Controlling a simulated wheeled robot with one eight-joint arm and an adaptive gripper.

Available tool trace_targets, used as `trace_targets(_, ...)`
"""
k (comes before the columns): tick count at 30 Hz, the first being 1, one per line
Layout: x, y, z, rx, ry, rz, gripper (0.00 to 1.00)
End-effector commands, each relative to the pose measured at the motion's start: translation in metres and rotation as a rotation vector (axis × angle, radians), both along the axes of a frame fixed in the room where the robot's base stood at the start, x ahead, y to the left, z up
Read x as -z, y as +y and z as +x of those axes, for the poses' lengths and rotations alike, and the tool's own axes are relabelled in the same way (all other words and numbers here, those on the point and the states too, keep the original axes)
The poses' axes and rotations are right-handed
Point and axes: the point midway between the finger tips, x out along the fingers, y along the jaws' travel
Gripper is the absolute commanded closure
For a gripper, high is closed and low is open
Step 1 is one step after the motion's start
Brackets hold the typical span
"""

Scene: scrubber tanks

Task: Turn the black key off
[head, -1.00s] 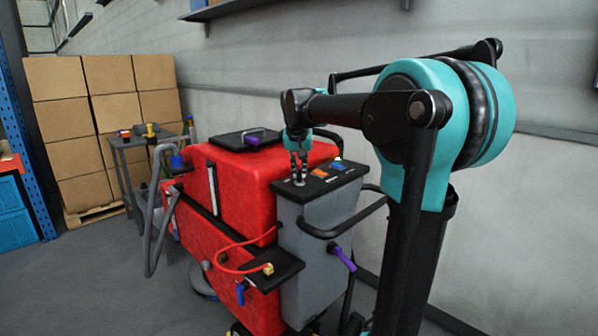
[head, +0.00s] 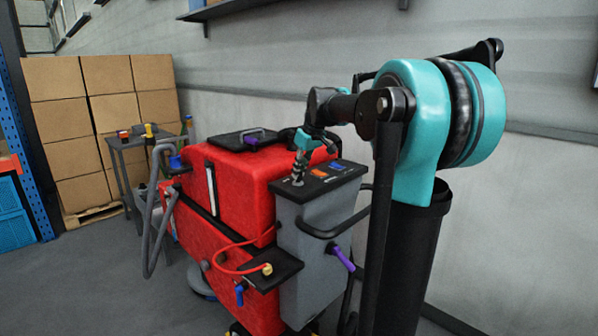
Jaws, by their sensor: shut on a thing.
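My gripper (head: 298,178) points down at the left part of the black control panel (head: 318,182) on top of the grey console (head: 310,215). Its fingers are close together, shut on the black key. The key is small and mostly hidden by the fingers, so I cannot tell its turn angle. An orange switch (head: 319,173) and a blue switch (head: 336,167) sit to the right of my gripper on the same panel.
The red scrubber tank (head: 232,180) stands left of the console, with a black lid (head: 235,140) on top. A purple handle (head: 342,258) and a black bar stick out from the console. A grey side table (head: 140,140) and stacked boxes (head: 100,110) are behind left.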

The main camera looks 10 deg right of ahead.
Motion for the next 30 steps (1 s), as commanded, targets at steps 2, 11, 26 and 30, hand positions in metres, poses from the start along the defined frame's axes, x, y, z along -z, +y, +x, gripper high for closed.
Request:
trace_targets(2, -0.0003, -0.0006, 0.0006, -0.026, 0.000, 0.001, 1.00)
trace_targets(11, -0.0001, -0.0008, 0.0005, -0.076, 0.001, -0.001, 1.00)
trace_targets(26, -0.0001, -0.0007, 0.0003, -0.078, 0.000, -0.001, 0.71)
trace_targets(30, 0.0000, -0.0006, 0.0002, -0.078, 0.001, 0.000, 0.68)
